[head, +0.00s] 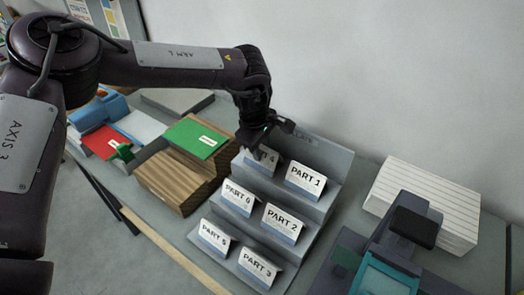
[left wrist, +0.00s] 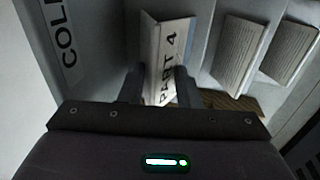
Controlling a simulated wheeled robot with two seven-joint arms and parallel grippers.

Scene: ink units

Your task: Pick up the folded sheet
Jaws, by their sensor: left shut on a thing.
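Several folded white sheets stand on a grey stepped rack (head: 336,172). The PART 4 sheet (head: 262,160) is at the left of the top step, partly hidden by my left gripper (head: 262,143). In the left wrist view, the PART 4 sheet (left wrist: 168,58) stands between the two fingers of my left gripper (left wrist: 160,88), which is shut on it. I cannot tell whether the sheet still touches the step.
Left of the rack are a wooden block (head: 165,180) and a green card (head: 196,137). A red card (head: 101,142) lies further left. A stack of white sheets (head: 432,192) and a teal-screened device (head: 385,280) stand at the right. A wall rises behind.

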